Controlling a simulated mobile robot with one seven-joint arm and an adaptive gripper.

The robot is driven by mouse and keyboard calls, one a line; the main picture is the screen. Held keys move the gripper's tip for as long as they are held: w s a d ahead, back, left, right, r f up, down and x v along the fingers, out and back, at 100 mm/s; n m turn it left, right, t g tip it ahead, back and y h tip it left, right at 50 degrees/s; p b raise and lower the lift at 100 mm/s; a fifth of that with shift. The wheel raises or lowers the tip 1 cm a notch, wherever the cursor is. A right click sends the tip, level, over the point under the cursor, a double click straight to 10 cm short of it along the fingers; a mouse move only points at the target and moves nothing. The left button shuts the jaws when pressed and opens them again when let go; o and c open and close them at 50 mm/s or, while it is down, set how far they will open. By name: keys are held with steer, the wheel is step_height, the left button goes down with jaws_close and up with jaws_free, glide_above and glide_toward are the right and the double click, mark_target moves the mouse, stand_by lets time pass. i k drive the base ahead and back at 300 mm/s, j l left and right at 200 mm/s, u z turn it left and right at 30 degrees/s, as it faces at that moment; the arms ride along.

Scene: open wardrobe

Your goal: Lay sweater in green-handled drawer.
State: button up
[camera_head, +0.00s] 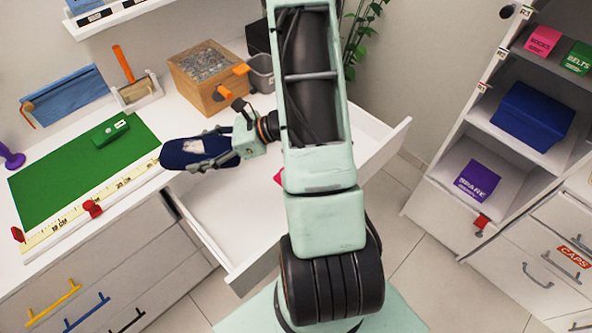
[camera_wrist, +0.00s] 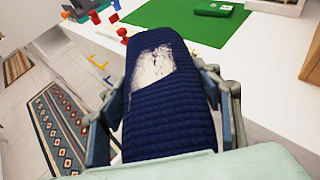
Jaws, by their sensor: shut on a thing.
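The sweater is a folded navy ribbed bundle (camera_head: 186,153) with a whitish patch on top, and it fills the middle of the wrist view (camera_wrist: 168,120). My gripper (camera_head: 212,150) is shut on it, with one finger on each side in the wrist view (camera_wrist: 160,105). The sweater is held up near the cabinet top's front edge, by the far left end of an open white drawer (camera_head: 393,142). My arm hides part of this drawer, and its handle does not show. Lower closed drawers have yellow (camera_head: 52,303), blue (camera_head: 87,312) and black (camera_head: 127,320) handles.
A green mat (camera_head: 70,165), a ruler strip (camera_head: 80,212) with red clamps and a wooden box (camera_head: 207,78) with orange knobs lie on the cabinet top. A pink item (camera_head: 278,178) shows beside my arm at the drawer. White shelves (camera_head: 497,130) stand at right.

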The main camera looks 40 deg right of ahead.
mark_target(266, 216)
steer(key=l+u, duration=0.1)
steer(key=l, duration=0.35)
steer(key=k+l+u, duration=0.1)
steer(key=l, duration=0.35)
steer(key=k+l, duration=0.15)
steer(key=l, duration=0.3)
steer(key=l+u, duration=0.05)
